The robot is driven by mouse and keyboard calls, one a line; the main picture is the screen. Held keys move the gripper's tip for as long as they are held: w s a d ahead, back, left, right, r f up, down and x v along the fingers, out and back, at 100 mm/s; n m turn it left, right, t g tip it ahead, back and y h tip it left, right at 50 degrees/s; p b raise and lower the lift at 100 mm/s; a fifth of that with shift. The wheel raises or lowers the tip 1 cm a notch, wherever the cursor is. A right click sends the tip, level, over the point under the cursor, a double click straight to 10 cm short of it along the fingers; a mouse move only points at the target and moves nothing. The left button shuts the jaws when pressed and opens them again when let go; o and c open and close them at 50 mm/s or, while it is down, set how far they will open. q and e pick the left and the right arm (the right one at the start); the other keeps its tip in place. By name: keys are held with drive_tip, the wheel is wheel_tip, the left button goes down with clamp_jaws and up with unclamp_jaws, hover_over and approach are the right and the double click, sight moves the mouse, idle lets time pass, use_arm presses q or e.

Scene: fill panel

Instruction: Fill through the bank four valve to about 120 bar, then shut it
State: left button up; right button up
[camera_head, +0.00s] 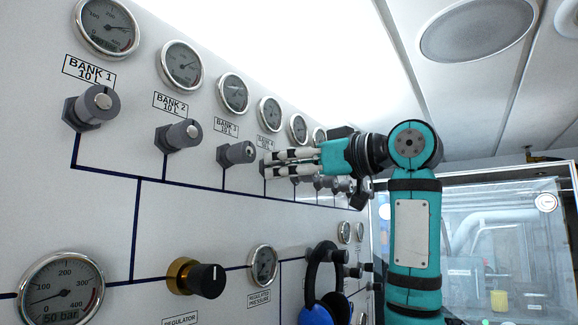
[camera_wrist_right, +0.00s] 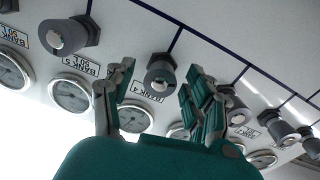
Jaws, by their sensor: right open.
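The bank four valve (camera_wrist_right: 160,74) is a grey round knob on the white panel, beside its BANK 4 label. My right gripper (camera_head: 268,163) is open at this valve; its fingers hide most of the knob in the head view. In the right wrist view the fingers of my gripper (camera_wrist_right: 163,95) spread to both sides of the knob; I cannot tell whether they touch it. The bank four gauge (camera_head: 270,113) is above the valve, its reading too small to tell. A large gauge (camera_head: 62,290) at the lower left shows 50 bar. My left gripper is out of view.
Similar valves for bank one (camera_head: 92,107), bank two (camera_head: 179,135) and bank three (camera_head: 237,153) are to the left. The bank five valve (camera_wrist_right: 64,37) is close by. A black regulator knob (camera_head: 207,281) and a blue-black headset (camera_head: 322,285) are lower down.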

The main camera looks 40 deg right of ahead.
drive_tip(key=v, duration=1.2)
idle(1.7)
